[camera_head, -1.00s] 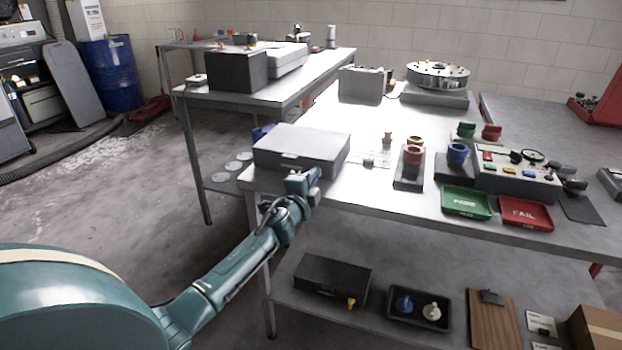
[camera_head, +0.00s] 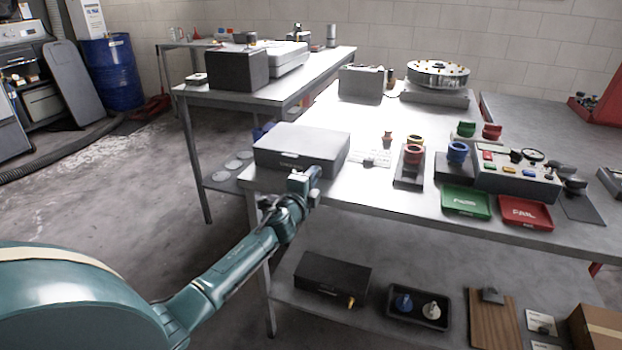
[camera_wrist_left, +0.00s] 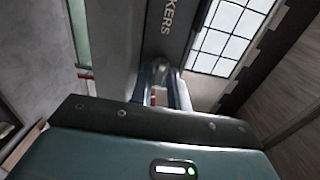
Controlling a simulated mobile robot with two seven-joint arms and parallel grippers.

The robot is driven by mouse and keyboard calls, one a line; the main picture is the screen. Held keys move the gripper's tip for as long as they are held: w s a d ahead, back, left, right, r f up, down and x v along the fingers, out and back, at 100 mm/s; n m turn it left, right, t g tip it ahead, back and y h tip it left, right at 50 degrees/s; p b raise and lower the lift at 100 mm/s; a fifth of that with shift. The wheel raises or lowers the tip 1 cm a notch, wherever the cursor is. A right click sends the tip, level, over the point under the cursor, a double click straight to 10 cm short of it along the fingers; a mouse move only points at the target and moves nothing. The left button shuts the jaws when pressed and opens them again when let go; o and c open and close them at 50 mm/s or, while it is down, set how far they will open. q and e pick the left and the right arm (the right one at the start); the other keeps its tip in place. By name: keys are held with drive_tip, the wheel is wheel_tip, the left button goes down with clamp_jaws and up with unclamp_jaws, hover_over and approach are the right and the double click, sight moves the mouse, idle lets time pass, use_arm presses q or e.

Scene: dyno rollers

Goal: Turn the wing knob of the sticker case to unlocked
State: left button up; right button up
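The sticker case (camera_head: 300,150) is a grey, flat box at the left front corner of the workbench. In the left wrist view, its dark front face (camera_wrist_left: 172,25) fills the upper middle, with the letters "KERS" readable. My left gripper (camera_head: 311,174) is at the lower front of the case. In the left wrist view, the two fingers of the left gripper (camera_wrist_left: 160,75) stand apart and point at the case. A small rounded part, seemingly the wing knob (camera_wrist_left: 160,65), shows between the fingertips. I cannot tell whether they touch it or which way it is turned. My right gripper is out of view.
Right of the case stand a holder with a red cup (camera_head: 413,154), a blue cup (camera_head: 457,152), a green tray (camera_head: 466,202), a red tray (camera_head: 526,212) and a control box (camera_head: 515,180). The lower shelf holds a dark case (camera_head: 333,273) and a black tray (camera_head: 418,308).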

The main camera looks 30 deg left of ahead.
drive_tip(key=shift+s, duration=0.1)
use_arm(q)
drive_tip(key=v, duration=1.3)
drive_tip(key=shift+p, duration=0.45)
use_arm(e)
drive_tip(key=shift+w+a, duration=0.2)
use_arm(q)
drive_tip(key=shift+s, duration=0.1)
